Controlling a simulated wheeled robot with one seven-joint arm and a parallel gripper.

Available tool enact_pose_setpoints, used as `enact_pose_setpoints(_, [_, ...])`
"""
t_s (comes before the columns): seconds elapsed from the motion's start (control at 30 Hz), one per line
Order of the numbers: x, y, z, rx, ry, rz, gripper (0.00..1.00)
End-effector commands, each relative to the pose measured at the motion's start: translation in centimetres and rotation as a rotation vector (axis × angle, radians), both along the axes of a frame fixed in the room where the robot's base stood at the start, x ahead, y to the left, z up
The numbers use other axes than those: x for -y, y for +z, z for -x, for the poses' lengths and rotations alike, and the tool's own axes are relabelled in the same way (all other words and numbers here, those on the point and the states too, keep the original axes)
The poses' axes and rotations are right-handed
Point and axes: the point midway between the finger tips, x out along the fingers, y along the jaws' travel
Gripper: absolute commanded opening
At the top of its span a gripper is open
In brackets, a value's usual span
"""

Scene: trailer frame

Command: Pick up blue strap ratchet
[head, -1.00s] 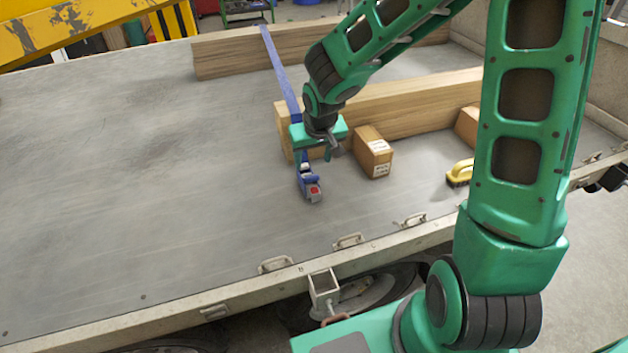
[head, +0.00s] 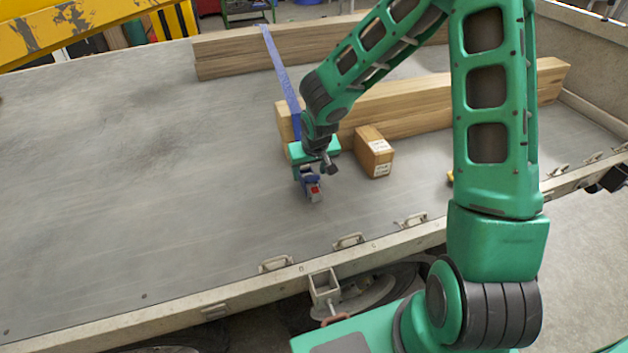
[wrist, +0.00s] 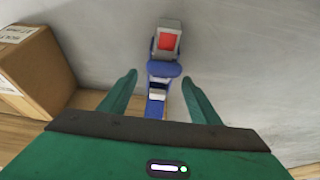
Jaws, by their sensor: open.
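The blue strap ratchet (head: 313,187) lies on the grey trailer bed, in front of the end of a wooden beam. It is blue with a grey end and a red patch. In the wrist view the ratchet (wrist: 160,68) runs between and beyond my two green fingers. My gripper (wrist: 158,85) is open, with a gap on each side of the ratchet. In the head view my gripper (head: 313,168) is right over the ratchet and hides its rear part. The blue strap (head: 281,80) runs back from there over the beams.
A cardboard box (head: 374,152) stands close to the right of my gripper, and the box (wrist: 27,72) is at left in the wrist view. Wooden beams (head: 420,108) lie behind. A yellow thing (head: 450,177) is mostly hidden by my arm. The bed at left is clear.

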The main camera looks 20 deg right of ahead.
Motion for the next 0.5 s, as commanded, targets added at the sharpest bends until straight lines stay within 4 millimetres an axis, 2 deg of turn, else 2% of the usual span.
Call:
enact_pose_setpoints(0.2, [0.1,-2.1,-0.8,-0.001,-0.001,-0.002,0.57])
enact_pose_setpoints(0.5, [0.2,-2.6,-1.0,0.001,-0.001,0.001,0.57])
